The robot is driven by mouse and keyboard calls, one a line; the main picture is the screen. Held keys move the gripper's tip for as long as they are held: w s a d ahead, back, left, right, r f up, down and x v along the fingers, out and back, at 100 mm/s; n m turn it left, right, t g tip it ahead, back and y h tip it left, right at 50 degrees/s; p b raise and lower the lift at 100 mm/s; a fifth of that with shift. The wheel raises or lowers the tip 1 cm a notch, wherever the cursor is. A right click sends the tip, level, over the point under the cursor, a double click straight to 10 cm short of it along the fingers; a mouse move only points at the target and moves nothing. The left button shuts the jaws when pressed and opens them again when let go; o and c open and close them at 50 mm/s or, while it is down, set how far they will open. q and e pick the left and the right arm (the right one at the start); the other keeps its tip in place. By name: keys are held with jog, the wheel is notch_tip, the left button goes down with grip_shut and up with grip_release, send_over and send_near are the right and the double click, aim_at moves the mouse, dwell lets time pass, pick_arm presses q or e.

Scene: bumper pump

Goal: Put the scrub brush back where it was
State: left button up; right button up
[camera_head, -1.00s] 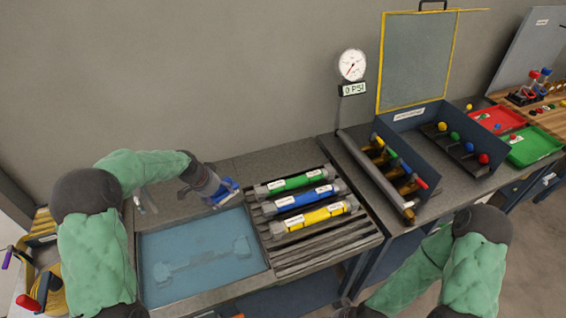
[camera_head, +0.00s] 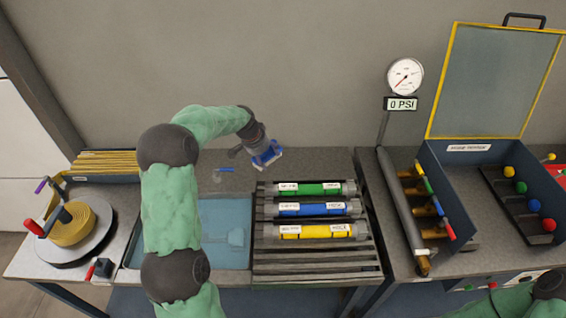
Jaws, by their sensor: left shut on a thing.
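My left gripper (camera_head: 259,147) is shut on the scrub brush (camera_head: 267,158), a blue block with a pale lower edge. It holds the brush at the back of the grey counter, behind the blue sink basin (camera_head: 226,238). Whether the brush touches the counter I cannot tell. A small blue item (camera_head: 224,169) lies on the counter to the left of the brush; it is too small to make out. Part of the basin is hidden behind my left arm. My right arm shows only at the bottom right, and its gripper is out of view.
Right of the basin, green (camera_head: 310,189), blue (camera_head: 310,209) and yellow (camera_head: 312,231) labelled cylinders lie on a slatted rack (camera_head: 315,269). A gauge (camera_head: 405,77) reading 0 PSI and an open-lidded box (camera_head: 468,148) stand further right. A yellow hose reel (camera_head: 72,224) stands at left.

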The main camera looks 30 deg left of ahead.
aim_at(273, 152)
pick_arm(q)
jog(key=w, duration=0.1)
jog(key=w+f, duration=0.1)
jog(key=w, duration=0.1)
jog(key=w+f, duration=0.1)
jog(key=shift+w+d, duration=0.1)
jog(key=shift+w, duration=0.25)
jog(key=w+f+b, duration=0.1)
jog(key=w+f, duration=0.3)
jog(key=shift+f, duration=0.3)
jog(key=shift+w+f, duration=0.6)
jog(key=shift+f, duration=0.1)
jog(key=shift+w+f+b, duration=0.1)
jog(key=shift+f+b, duration=0.4)
jog(key=shift+f, duration=1.1)
jog(key=o, duration=0.6)
jog(key=shift+f, duration=0.2)
jog(key=o, duration=0.4)
jog(key=shift+r, duration=0.1)
jog(key=shift+r, duration=0.1)
